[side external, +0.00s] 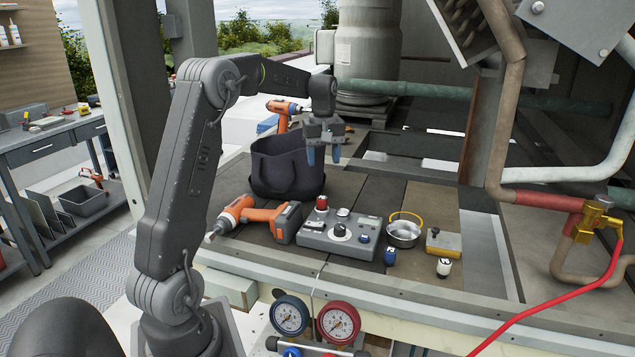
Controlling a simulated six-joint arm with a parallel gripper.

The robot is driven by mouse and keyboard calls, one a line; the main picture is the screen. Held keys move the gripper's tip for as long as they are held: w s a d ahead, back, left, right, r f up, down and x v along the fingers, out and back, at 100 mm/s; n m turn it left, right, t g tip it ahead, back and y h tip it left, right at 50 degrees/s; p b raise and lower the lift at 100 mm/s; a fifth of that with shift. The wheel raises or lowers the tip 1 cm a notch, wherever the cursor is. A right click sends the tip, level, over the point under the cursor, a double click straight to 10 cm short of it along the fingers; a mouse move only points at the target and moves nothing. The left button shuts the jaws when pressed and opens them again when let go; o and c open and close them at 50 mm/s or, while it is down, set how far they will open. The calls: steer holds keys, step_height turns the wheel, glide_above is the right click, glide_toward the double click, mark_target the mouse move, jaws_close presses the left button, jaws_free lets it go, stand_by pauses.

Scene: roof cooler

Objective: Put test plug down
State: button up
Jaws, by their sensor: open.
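My gripper (324,155) hangs above the work surface with its two blue-tipped fingers pointing down and apart. It is open and nothing shows between the fingers. It appears in front of or over the right part of the black tote bag (272,172). A grey test box (340,236) with knobs and a red-topped piece (321,203) lies below it. I cannot tell which of these small pieces is the test plug.
An orange drill (258,219) lies left of the box. A metal cup with a yellow handle (403,234) and a yellow-grey block (443,243) are to the right. Pipes with a red hose (545,309) crowd the right side. Gauges (338,322) hang at the front edge.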

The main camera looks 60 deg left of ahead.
steer(key=s+d+r+m+t+y, duration=0.1)
steer(key=s+d+r+m, duration=0.25)
steer(key=d, duration=0.65)
steer(key=s+d+r+m+t, duration=0.2)
steer(key=s+d+r+m, duration=0.15)
steer(key=d, duration=0.55)
steer(key=s+d+f+m+t+h, duration=0.1)
steer(key=s+d+f+m, duration=0.3)
steer(key=s+d+m, duration=0.4)
steer(key=s+d+t, duration=0.1)
steer(key=s+d, duration=0.3)
steer(key=shift+s+d+f+m+t, duration=0.15)
steer(key=shift+s+f+m+t, duration=0.15)
steer(key=shift+s, duration=0.05)
steer(key=shift+o, duration=0.2)
